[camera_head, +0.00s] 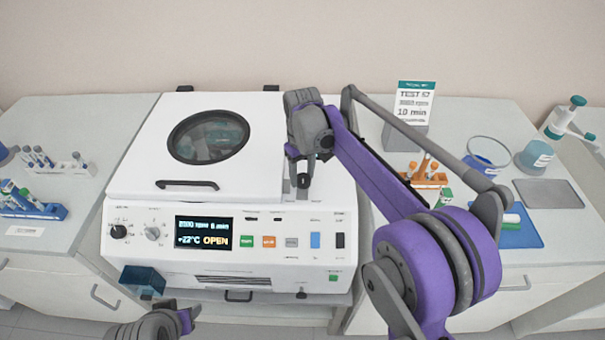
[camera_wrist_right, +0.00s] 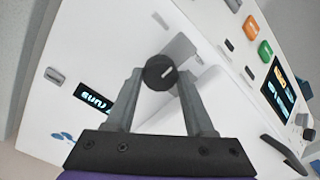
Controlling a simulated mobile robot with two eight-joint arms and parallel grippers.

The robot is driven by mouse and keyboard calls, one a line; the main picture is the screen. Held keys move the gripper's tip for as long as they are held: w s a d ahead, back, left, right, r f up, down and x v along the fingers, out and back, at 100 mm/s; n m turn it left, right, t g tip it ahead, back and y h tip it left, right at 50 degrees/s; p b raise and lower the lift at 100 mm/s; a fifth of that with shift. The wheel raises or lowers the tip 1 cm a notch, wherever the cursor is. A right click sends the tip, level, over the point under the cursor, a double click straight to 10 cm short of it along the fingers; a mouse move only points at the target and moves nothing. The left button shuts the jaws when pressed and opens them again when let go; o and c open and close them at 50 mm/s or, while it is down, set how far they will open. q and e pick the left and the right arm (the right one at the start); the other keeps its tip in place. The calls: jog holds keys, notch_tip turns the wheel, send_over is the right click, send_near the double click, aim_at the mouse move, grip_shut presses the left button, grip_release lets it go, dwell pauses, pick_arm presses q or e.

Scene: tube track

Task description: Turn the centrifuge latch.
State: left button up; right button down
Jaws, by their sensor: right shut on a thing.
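The white centrifuge (camera_head: 228,160) stands on the bench with its lid (camera_head: 245,135) down, and its screen (camera_head: 204,233) reads OPEN. The latch is a small round dark knob with a light line on it; it shows in the right wrist view (camera_wrist_right: 160,72), between the two grey fingertips. My right gripper (camera_head: 302,171) is at the right side of the centrifuge top, shut on the latch knob. In the head view the fingers and wrist hide much of the latch. Part of my left arm shows at the bottom left; its fingertips do not show.
A tube rack (camera_head: 66,167) and a blue rack (camera_head: 32,207) stand on the left bench. A dark teal box (camera_head: 142,280) shows at the centrifuge's front left.

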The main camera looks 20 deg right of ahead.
aim_at(302, 177)
jog(key=shift+n, duration=0.3)
jog(key=shift+c, duration=1.3)
grip_release()
notch_tip(302, 177, up, 11)
jog(key=shift+p, duration=0.35)
jog(key=s+d+f+m+t, duration=0.1)
jog(key=s+f, duration=0.3)
jog(key=s, duration=0.5)
jog(key=s+d+f+m+t, duration=0.1)
jog(key=s+f+m+t, duration=0.1)
jog(key=s+f, duration=0.3)
jog(key=s+d+f+m+t, duration=0.1)
jog(key=s+f, duration=0.4)
jog(key=s, duration=0.7)
jog(key=shift+s+m+t, duration=0.3)
jog(key=shift+m+t, duration=0.1)
jog(key=shift+t, duration=0.4)
